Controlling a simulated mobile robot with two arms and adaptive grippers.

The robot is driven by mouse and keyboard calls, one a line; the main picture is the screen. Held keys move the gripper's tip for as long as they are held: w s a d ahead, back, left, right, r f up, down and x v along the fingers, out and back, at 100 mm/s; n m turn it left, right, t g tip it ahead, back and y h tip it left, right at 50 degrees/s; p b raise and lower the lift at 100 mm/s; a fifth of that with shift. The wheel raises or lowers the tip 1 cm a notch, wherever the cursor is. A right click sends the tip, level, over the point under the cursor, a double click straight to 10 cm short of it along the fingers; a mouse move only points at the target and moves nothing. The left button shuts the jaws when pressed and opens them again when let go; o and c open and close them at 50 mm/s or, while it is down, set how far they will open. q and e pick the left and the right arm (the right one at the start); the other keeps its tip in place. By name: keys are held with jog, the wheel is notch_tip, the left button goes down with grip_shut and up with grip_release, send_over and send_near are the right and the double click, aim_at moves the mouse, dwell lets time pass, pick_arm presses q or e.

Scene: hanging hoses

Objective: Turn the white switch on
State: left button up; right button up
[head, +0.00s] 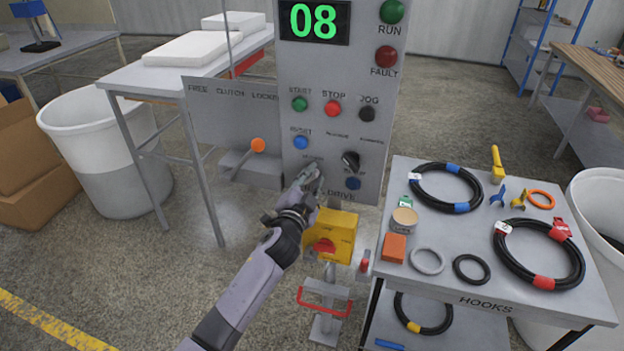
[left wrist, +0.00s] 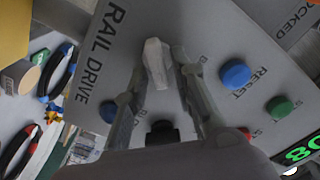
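The white switch (left wrist: 157,63) shows in the left wrist view as a pale lever on the grey panel, beside the lettering RAIL DRIVE. My left gripper (left wrist: 160,70) has one finger on each side of it, with the fingertips close to its sides. I cannot tell whether both fingers press on it. In the head view my left gripper (head: 312,178) is at the lower part of the control panel (head: 285,85) and mostly hides the switch. My right gripper is not in view.
A black knob (head: 350,160) and blue buttons (head: 301,142) sit close by on the panel. A yellow box with a red knob (head: 336,236) stands below. An orange-knobbed lever (head: 258,145) is left; a table with hoses (head: 455,260) is right.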

pick_arm(q)
jog(key=shift+o, duration=0.4)
jog(key=shift+s, duration=0.1)
jog(key=shift+s+a, duration=0.2)
jog(key=shift+s, duration=0.15)
jog(key=v, duration=1.1)
